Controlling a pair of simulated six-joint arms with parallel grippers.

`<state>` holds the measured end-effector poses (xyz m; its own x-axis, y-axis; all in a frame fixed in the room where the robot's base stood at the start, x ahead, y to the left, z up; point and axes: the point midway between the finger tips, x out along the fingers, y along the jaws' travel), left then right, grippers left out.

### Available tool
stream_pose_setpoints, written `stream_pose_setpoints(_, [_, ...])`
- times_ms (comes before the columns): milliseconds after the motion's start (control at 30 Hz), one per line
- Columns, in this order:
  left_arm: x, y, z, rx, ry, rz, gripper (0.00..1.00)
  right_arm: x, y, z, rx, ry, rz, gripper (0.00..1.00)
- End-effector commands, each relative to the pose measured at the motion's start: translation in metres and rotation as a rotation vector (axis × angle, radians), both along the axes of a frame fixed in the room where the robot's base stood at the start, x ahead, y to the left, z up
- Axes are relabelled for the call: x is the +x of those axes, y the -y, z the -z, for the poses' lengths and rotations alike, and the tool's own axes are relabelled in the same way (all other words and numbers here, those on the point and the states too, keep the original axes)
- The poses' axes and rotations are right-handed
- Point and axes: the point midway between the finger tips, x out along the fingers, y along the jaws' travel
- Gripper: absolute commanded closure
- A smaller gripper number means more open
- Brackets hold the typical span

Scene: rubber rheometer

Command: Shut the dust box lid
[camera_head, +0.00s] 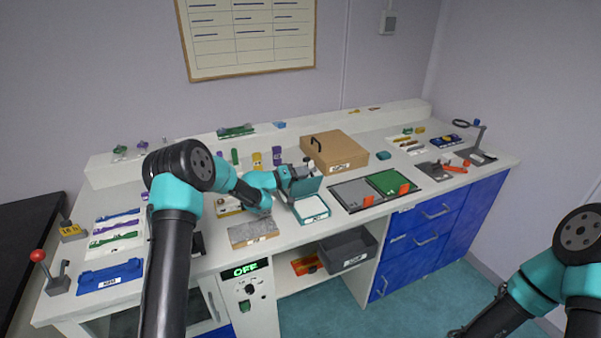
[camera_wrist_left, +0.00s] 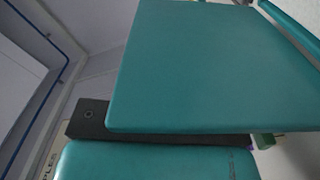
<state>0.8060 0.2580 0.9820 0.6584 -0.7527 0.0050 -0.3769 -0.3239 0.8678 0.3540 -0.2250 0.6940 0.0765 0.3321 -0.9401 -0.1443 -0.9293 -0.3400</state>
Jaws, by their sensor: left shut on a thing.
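The dust box (camera_head: 313,212) is a small teal box with a whitish inside, standing near the bench's front edge in the head view. Its teal lid (camera_head: 308,187) is open and tilted up along the box's back side. My left gripper (camera_head: 302,172) is at the upper edge of the lid and shut on it. In the left wrist view the teal lid (camera_wrist_left: 215,70) fills much of the picture, with a dark finger partly hidden behind it. The fingertips are small and partly hidden in the head view. My right arm shows at the lower right, but its gripper is out of view.
A cardboard box (camera_head: 334,152) stands behind and right of the dust box. A grey and green mat (camera_head: 372,190) lies to the right. A grey speckled block (camera_head: 253,231) lies to the left. A grey bin (camera_head: 347,249) sits on the shelf below.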

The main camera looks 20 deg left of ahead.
Motion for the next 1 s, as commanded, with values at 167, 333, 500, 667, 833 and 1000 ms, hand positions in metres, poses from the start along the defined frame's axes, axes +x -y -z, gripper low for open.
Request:
stream_pose_setpoints(167, [-0.0049,0.0028,0.0048,0.002,-0.008,-0.002,1.0,0.0,0.0,0.0,0.0,0.0,0.0,0.57])
stream_pose_setpoints(333, [-0.006,0.0037,0.0046,0.001,-0.008,-0.001,1.0,0.0,0.0,0.0,0.0,0.0,0.0,0.57])
stream_pose_setpoints(500, [-0.0058,0.0035,0.0042,0.001,-0.008,-0.002,1.0,0.0,0.0,0.0,0.0,0.0,0.0,0.57])
stream_pose_setpoints(667, [-0.0056,0.0034,0.0038,0.001,-0.008,-0.002,0.8,0.0,0.0,0.0,0.0,0.0,0.0,0.57])
stream_pose_setpoints(833, [-0.0054,0.0038,0.0021,0.0,-0.005,-0.002,0.64,0.0,0.0,0.0,0.0,0.0,0.0,0.57])
stream_pose_setpoints(1000, [-0.0052,0.0039,0.001,-0.001,-0.003,-0.001,0.62,0.0,0.0,0.0,0.0,0.0,0.0,0.57])
